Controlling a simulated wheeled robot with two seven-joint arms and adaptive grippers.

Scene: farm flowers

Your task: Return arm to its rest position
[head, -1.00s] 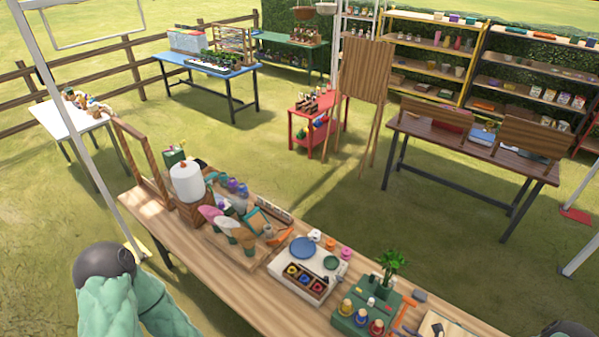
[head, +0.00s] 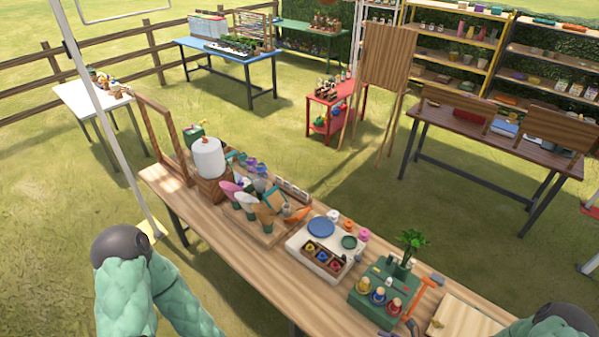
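My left arm, in a green padded sleeve with a dark round joint, comes in at the bottom left of the head view, in front of the table's left part. My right arm shows only as a green and dark piece at the bottom right corner. Neither gripper is in view, so whether they hold anything is hidden. The wooden work table (head: 245,262) runs diagonally in front of me, and both visible arm parts are on its near side.
On the table are a white cylinder (head: 208,158), a tool rack (head: 265,232), a white tray (head: 298,243), a green block with bottles (head: 368,309) and a wooden board (head: 462,317). A red cart (head: 325,98) and easel (head: 386,58) stand behind. Grass between is clear.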

